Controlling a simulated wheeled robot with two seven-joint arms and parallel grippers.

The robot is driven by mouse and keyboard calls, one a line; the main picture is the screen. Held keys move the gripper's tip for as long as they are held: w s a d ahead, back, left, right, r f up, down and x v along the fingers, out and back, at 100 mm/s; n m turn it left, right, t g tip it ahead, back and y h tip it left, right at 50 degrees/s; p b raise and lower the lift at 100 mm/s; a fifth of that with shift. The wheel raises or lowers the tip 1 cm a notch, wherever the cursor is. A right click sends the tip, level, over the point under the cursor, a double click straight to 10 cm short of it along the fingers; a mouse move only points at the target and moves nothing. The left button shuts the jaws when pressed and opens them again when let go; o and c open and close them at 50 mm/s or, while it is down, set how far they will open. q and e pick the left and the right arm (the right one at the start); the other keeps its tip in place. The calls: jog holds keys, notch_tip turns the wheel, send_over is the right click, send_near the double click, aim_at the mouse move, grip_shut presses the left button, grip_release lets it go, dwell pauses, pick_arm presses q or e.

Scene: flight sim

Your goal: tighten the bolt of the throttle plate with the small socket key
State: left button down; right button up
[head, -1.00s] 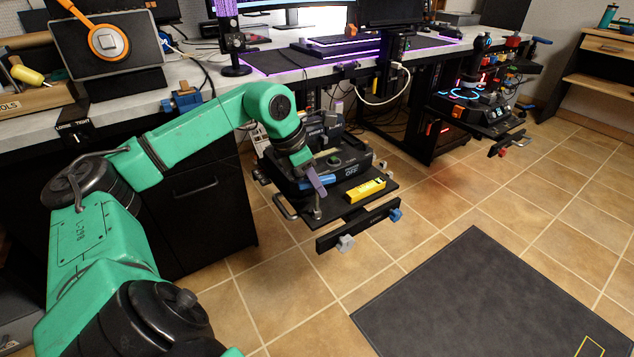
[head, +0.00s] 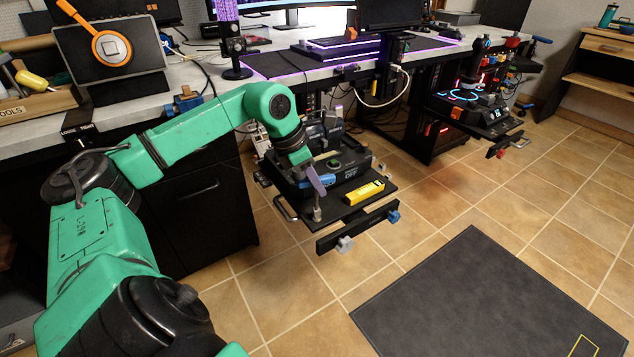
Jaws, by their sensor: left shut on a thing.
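My left gripper (head: 316,182) is over the near left corner of the black throttle plate (head: 378,203), which sticks out from under the desk. Its fingers point down and are shut on what looks like the small socket key (head: 317,213), a small silver upright piece below the fingertips. The bolt is hidden or too small to make out, so I cannot tell whether the key sits on it. The dark throttle unit (head: 335,168) stands on the plate behind the gripper. My right gripper is not in view.
A yellow bar (head: 365,191) lies on the plate, right of the gripper. Blue (head: 393,217) and grey (head: 345,244) clamp knobs stick out at the plate's front. A second plate with a joystick (head: 480,100) is at the right. A dark mat (head: 490,295) covers open floor.

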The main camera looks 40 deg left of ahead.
pick_arm(q)
jog(key=shift+r+p, duration=1.45)
jog(key=shift+r, duration=0.2)
jog(key=shift+f, duration=0.1)
